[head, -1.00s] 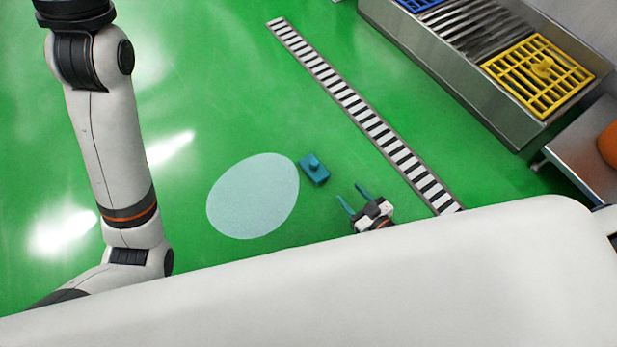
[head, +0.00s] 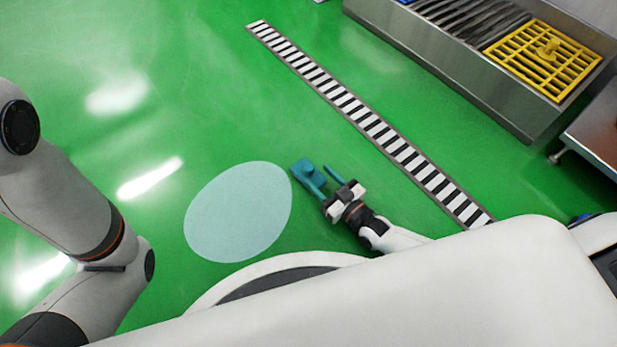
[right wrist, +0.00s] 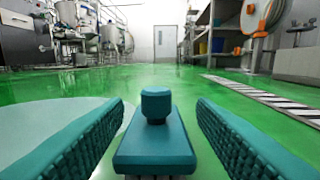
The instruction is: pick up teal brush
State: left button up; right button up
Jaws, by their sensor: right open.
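The teal brush (head: 308,173) lies on the green floor just right of the pale puddle, with its knob upward. In the right wrist view the brush (right wrist: 155,147) sits low in the middle, between the two fingers. My right gripper (head: 322,178) is open at floor level, its teal fingers pointing at the brush. In the head view one finger overlaps the near side of the brush; I cannot tell whether they touch. My left gripper is out of view; only my left arm shows at the left.
The pale puddle (head: 238,212) spreads on the floor left of the brush. A striped drain grate (head: 369,120) runs diagonally to the right. Beyond it stands a steel trough with a yellow grid (head: 545,61). Open green floor lies beyond the brush.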

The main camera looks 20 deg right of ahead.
aim_at(312, 175)
jog(key=w+b, duration=0.1)
jog(key=w+a+b, duration=0.1)
jog(key=w+a+f+b, duration=0.1)
jog(key=shift+w+b, duration=0.35)
jog(key=shift+b, duration=0.05)
jog(key=shift+w+a+r, duration=0.15)
jog(key=shift+w+a, duration=0.05)
jog(key=shift+w, duration=0.2)
grip_shut()
